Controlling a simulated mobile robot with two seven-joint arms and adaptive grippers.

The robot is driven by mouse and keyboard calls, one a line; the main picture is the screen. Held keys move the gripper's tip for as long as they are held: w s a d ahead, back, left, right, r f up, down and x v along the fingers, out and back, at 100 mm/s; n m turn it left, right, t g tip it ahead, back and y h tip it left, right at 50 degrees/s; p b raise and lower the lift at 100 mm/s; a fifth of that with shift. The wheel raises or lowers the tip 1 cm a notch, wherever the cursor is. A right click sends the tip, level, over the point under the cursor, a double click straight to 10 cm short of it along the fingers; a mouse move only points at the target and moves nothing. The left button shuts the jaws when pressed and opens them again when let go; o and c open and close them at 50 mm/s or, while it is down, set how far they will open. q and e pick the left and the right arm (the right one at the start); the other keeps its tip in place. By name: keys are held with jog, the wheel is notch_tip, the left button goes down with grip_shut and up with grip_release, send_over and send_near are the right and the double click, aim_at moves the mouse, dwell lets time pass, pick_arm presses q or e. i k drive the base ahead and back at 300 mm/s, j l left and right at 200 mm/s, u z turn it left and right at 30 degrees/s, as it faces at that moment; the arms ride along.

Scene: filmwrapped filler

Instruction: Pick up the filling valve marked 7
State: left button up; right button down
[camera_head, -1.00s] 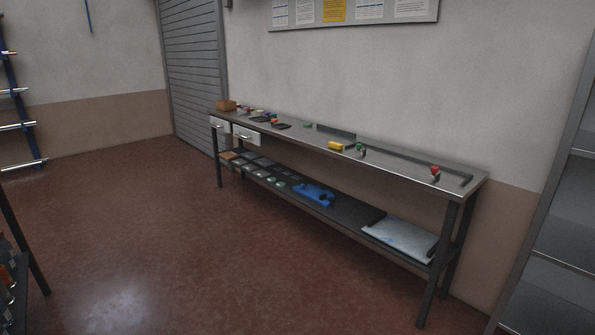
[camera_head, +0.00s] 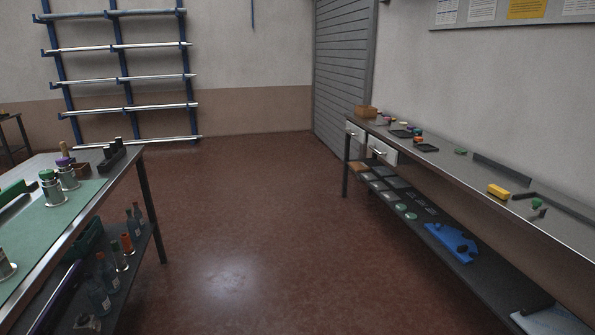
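Neither of my grippers is in view. Metal cylinders with coloured tops stand on the green mat of the left table: one with a green top (camera_head: 51,188) and one with a purple top (camera_head: 66,173). A third metal piece (camera_head: 6,265) is cut by the left edge. They may be filling valves. I cannot read any number on them, so I cannot tell which is marked 7. Small parts with coloured tops also lie on the long right bench, including a green-topped one (camera_head: 537,205), too small to identify.
The left table (camera_head: 128,163) has a lower shelf with several bottles (camera_head: 108,271). The long bench (camera_head: 463,171) runs along the right wall and carries a yellow block (camera_head: 498,191). A blue rack (camera_head: 123,75) stands at the back. The red-brown floor between the tables is clear.

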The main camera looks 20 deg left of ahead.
aim_at(52, 190)
jog(key=i+j+u, duration=0.1)
jog(key=i+u, duration=0.55)
jog(key=i+l+u, duration=0.1)
jog(key=i+u, duration=0.25)
jog(key=i, duration=0.1)
